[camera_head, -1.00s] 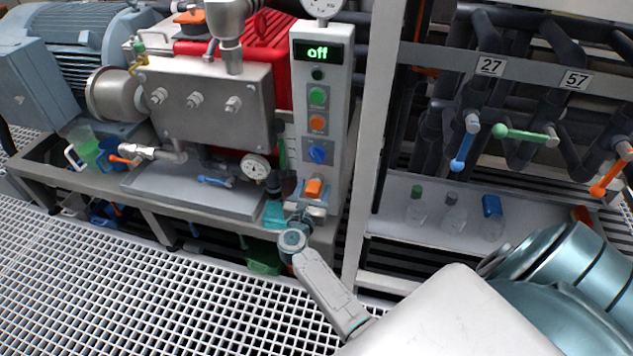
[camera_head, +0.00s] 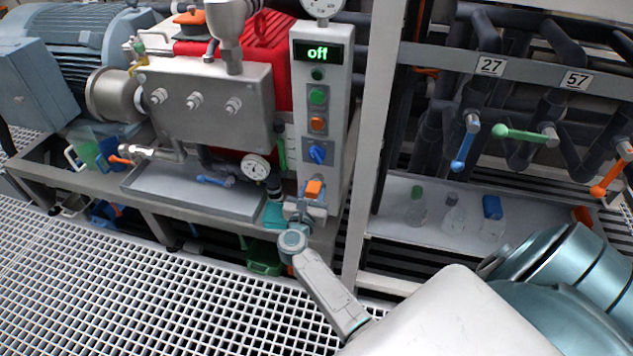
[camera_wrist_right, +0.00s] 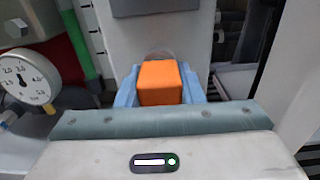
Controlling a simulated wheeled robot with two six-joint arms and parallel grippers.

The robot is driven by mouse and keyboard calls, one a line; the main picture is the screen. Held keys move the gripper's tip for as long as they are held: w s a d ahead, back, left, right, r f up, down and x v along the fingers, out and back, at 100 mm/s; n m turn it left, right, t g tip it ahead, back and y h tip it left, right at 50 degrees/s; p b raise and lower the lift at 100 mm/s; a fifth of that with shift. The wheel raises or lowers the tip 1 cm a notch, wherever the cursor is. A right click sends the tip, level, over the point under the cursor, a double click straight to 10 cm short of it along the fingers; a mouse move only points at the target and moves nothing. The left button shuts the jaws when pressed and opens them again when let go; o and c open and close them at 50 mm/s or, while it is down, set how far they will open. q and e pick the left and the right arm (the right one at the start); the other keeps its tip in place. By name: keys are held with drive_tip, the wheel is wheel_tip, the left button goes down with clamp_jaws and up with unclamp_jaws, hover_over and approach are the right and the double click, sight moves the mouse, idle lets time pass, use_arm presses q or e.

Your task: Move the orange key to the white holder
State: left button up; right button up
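The orange key (camera_head: 314,188) is a small block at the lower front of the grey control panel, below its blue knob. In the right wrist view the orange key (camera_wrist_right: 160,82) stands in front of a pale round disc on the panel. My right gripper (camera_head: 305,208) is at the key. In the wrist view the light blue fingers of the right gripper (camera_wrist_right: 160,92) lie along both sides of the key and appear to touch it. I cannot make out a white holder for certain. My left gripper is not in view.
The control panel (camera_head: 321,110) shows "off" in green. A round gauge (camera_head: 256,168) and a metal drip tray (camera_head: 190,190) are left of the key. A white upright post (camera_head: 375,140) stands right of the panel, with clear bottles on a shelf (camera_head: 400,235) beyond it.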

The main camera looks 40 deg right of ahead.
sight(311, 196)
clamp_jaws()
use_arm(q)
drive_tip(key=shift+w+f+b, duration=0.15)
drive_tip(key=shift+b, duration=0.15)
use_arm(e)
drive_tip(key=shift+v, duration=3)
